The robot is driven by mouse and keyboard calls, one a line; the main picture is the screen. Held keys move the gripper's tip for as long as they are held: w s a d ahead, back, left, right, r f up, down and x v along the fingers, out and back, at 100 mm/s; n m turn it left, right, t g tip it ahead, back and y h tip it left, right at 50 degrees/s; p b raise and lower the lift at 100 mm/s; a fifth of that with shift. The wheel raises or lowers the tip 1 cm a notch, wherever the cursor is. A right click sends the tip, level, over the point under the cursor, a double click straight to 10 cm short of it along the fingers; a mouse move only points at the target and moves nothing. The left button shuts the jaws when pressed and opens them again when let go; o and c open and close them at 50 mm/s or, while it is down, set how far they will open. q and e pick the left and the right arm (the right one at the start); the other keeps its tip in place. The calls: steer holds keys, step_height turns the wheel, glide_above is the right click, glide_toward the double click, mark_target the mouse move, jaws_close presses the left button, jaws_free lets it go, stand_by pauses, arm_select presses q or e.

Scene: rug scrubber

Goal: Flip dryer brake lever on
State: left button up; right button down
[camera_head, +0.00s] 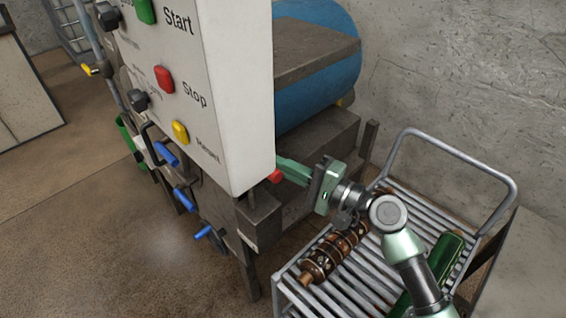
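The machine has a white control panel (225,90) with Start and Stop labels, standing in the middle of the view. A small red part (275,175), possibly the brake lever's end, shows just below the panel's right edge. My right gripper (289,171) reaches in from the right with its green fingers pointing left, close to the red part. I cannot tell whether they touch, or whether the fingers are open or shut, as the far finger is not clear. My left gripper is not in view. The rest of the red part is hidden.
A metal rack cart (440,150) holding a brown patterned roll (322,262) and a green roll (446,256) stands under my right arm. Blue handles (184,200) stick out on the machine's left. A blue drum (335,85) is behind the panel. Floor is clear at lower left.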

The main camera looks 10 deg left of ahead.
steer(key=s+a+f+n+p, duration=0.2)
steer(key=s+a+n, duration=0.1)
steer(key=s, duration=0.4)
steer(key=s+a+f+n+h+p, duration=0.1)
steer(key=s+a+f+n+p, duration=0.1)
steer(key=s+a, duration=0.4)
steer(key=shift+s+f+n+h+p, duration=0.3)
steer(key=shift+s+n+p, duration=0.1)
steer(key=shift+n, duration=0.5)
steer(key=shift+f+g, duration=0.1)
steer(key=shift+g, duration=0.2)
steer(key=b+v, duration=0.1)
steer(key=v, duration=0.7)
steer(key=shift+w+r+b, duration=0.3)
steer(key=shift+r+b, duration=0.05)
steer(key=shift+b, duration=0.05)
